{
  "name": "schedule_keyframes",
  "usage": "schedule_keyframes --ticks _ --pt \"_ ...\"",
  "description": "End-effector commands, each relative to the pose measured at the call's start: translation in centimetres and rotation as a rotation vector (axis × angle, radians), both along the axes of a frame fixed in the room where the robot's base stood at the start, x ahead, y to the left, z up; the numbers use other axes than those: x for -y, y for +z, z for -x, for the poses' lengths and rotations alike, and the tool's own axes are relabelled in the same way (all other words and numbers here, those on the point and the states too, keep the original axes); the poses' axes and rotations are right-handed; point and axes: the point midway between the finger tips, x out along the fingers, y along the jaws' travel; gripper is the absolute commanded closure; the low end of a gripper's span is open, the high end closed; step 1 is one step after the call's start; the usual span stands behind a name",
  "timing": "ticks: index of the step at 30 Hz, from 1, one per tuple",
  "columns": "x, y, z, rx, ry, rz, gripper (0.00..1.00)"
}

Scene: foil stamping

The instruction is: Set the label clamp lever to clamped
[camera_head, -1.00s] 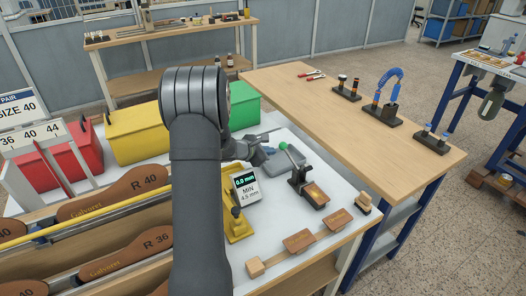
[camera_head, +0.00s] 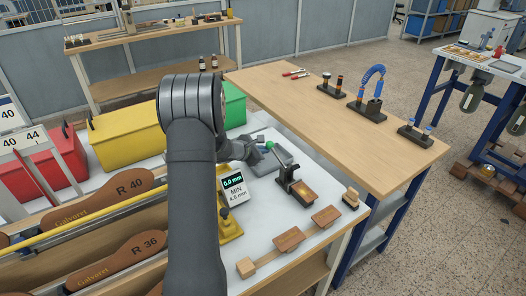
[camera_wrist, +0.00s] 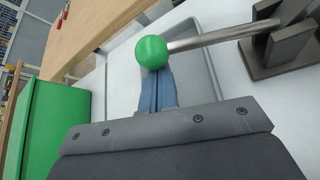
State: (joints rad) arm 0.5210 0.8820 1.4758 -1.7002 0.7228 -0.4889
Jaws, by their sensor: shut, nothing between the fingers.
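The label clamp lever is a metal rod with a green ball knob (camera_head: 270,146), rising at a tilt from a dark bracket (camera_head: 287,181) on the white bench top. In the wrist view the knob (camera_wrist: 151,52) is right at the tips of my fingers, and the rod runs right to the dark bracket (camera_wrist: 280,45). My gripper (camera_wrist: 156,75) has its blue fingers shut together with nothing between them. The fingertips meet or nearly meet the knob; contact cannot be told. In the head view my arm partly hides my gripper (camera_head: 260,147).
A grey tray (camera_head: 284,158) lies behind the lever. A green box (camera_head: 233,104) and a yellow box (camera_head: 127,132) stand to the left. A digital gauge (camera_head: 234,187) stands in front, near my arm. Wooden blocks (camera_head: 288,239) line the front right. A wooden table (camera_head: 330,125) adjoins at right.

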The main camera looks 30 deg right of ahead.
Motion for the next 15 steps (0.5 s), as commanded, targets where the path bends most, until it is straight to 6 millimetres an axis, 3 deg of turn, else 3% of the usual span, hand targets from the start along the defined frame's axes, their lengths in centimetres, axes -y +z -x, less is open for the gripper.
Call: schedule_keyframes --ticks 15 --pt "0.1 2.4 0.9 0.198 -0.001 0.003 1.0"
